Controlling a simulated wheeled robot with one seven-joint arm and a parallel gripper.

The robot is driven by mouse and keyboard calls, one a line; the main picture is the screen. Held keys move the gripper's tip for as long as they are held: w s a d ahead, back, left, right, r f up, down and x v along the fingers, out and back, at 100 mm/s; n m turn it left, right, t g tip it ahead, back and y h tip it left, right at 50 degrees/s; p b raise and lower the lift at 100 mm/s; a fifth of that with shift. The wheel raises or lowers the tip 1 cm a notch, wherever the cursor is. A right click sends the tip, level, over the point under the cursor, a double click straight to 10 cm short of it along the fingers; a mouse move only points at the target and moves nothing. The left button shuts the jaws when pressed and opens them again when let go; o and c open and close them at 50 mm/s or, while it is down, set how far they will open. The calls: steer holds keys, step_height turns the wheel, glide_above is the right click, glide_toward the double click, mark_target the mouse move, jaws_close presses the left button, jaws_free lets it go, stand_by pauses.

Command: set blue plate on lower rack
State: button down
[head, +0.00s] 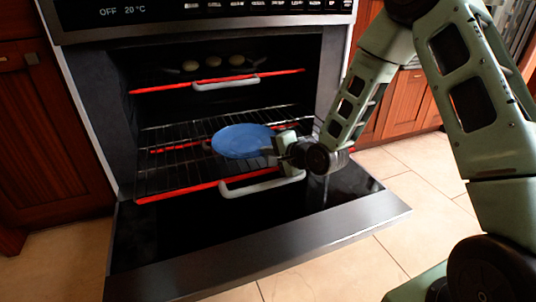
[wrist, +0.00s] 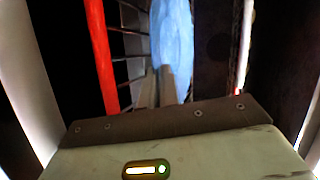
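The blue plate (head: 238,141) is roughly level over the lower oven rack (head: 165,193), in the rack's middle to right part. I cannot tell whether its underside touches the wires. My gripper (head: 276,148) is at the plate's right edge, its fingers close together on the rim. In the wrist view the plate (wrist: 172,35) runs upward from between my fingers (wrist: 157,88). The finger contact is partly hidden.
The oven door (head: 270,245) is folded down in front. An upper rack (head: 160,89) holds several pale round items (head: 214,62) above the plate. A light handle (head: 262,184) runs along the lower rack's front. Bare wires show left of the plate.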

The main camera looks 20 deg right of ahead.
steer(key=c, duration=1.9)
jaws_free()
steer(key=shift+f, duration=0.15)
steer(key=shift+c, duration=0.2)
